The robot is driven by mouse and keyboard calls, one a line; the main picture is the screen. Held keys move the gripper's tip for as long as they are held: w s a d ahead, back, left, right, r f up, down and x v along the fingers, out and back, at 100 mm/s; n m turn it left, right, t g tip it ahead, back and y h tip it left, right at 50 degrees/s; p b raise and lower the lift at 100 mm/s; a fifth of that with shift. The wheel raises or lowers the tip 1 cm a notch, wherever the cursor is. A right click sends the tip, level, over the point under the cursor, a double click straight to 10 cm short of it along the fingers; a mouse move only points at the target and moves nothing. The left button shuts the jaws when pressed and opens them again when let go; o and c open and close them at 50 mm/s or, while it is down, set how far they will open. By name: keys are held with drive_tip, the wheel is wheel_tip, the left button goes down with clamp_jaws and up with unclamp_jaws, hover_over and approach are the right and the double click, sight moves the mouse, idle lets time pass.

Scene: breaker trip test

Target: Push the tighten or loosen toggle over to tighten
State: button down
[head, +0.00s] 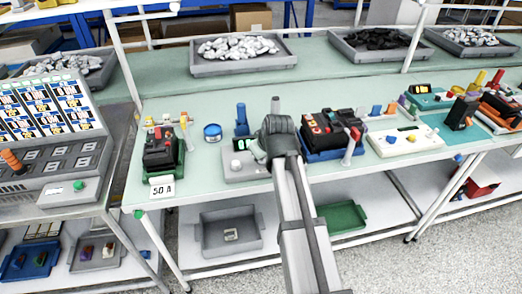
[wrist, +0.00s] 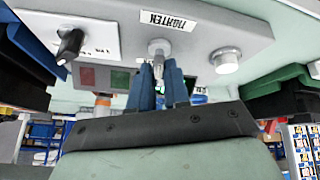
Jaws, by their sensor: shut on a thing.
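The toggle (wrist: 158,50) is a grey lever on a round base, set in a light grey control box (wrist: 110,18). A label reading TIGHTEN (wrist: 168,20), upside down in the wrist view, sits just above the base. My gripper (wrist: 159,88) has its two blue fingers closed around the lever, one on each side. The lever's tip is partly hidden between them, and I cannot tell which way it leans. In the head view the box (head: 236,172) stands on the green bench, and my gripper (head: 262,150) hides the toggle.
The box also carries a black knob (wrist: 70,45), a pale round button (wrist: 226,60) and red and green squares. A breaker (head: 322,128) in a blue tray stands close on the right, another (head: 160,150) on the left. A blue tape roll (head: 212,132) stands behind left.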

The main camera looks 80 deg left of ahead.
drive_tip(key=shift+s+d+f+y, duration=0.15)
drive_tip(key=shift+d+y, duration=0.25)
drive_tip(key=shift+y, duration=0.35)
drive_tip(key=shift+s+d+f+y, duration=0.1)
drive_tip(key=shift+d+y, duration=0.25)
drive_tip(key=shift+y, duration=0.4)
drive_tip(key=c, duration=1.4)
unclamp_jaws()
drive_tip(key=shift+c, duration=0.2)
drive_tip(key=o, duration=0.3)
drive_tip(key=shift+w, duration=0.1)
drive_tip(key=shift+r, duration=0.1)
drive_tip(key=v, duration=1.3)
drive_tip(key=shift+d, duration=0.35)
drive_tip(key=shift+w+r, duration=0.1)
